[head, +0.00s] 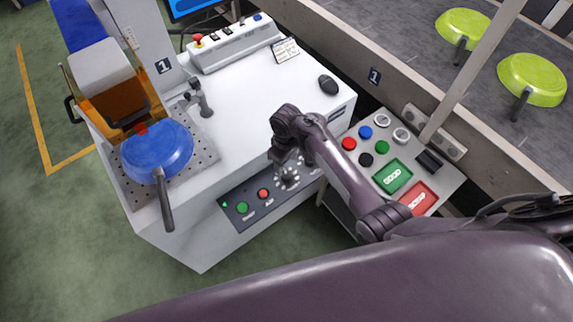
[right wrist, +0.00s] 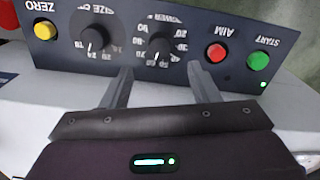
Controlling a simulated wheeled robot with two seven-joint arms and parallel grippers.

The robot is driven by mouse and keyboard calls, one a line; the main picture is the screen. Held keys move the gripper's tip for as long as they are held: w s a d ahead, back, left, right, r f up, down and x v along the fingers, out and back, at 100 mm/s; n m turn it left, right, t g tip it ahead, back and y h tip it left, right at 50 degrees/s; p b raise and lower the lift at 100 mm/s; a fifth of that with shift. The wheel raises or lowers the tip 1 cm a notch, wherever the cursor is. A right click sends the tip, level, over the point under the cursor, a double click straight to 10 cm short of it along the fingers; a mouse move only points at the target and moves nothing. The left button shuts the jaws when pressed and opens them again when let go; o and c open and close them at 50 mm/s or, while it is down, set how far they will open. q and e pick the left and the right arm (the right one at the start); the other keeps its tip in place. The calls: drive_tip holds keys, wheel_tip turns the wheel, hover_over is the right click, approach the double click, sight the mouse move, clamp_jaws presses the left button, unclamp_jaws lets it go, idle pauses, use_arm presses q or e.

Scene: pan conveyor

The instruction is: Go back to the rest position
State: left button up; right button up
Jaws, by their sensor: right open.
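My right gripper (head: 284,160) hangs in front of the white machine's control panel (head: 233,207) in the head view. In the right wrist view the fingers (right wrist: 161,72) are apart with nothing held between them. Their tips are near the power knob (right wrist: 158,43), which shows between and beyond them; I cannot tell whether they touch the panel. My left gripper is not in view.
A blue pan (head: 157,150) sits on the marking machine's plate (head: 203,152) at the left. A button box (head: 448,180) stands to the right of my right forearm. Green pans (head: 532,80) lie on the conveyor (head: 420,65).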

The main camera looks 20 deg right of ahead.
drive_tip(key=shift+r, duration=0.1)
idle(0.5)
drive_tip(key=s+d+r+m+t, duration=0.2)
drive_tip(key=s+r, duration=0.7)
drive_tip(key=s, duration=0.1)
drive_tip(key=s+d+r+m+t, duration=0.2)
drive_tip(key=s+r+m, duration=0.1)
drive_tip(key=s+r, duration=0.7)
wheel_tip(320, 180, down, 30)
drive_tip(key=s+g+b, duration=0.1)
drive_tip(key=s+g, duration=0.1)
use_arm(q)
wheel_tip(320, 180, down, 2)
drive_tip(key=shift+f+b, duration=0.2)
drive_tip(key=shift+b, duration=0.55)
use_arm(e)
drive_tip(key=s+d+f, duration=0.2)
drive_tip(key=s+f, duration=0.8)
drive_tip(key=s+d+f+g, duration=0.1)
drive_tip(key=s+d+f, duration=0.1)
drive_tip(key=s+f, duration=0.8)
drive_tip(key=shift+f+n, duration=0.4)
drive_tip(key=shift+f, duration=0.35)
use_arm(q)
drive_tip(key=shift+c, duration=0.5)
use_arm(e)
drive_tip(key=shift+s, duration=0.1)
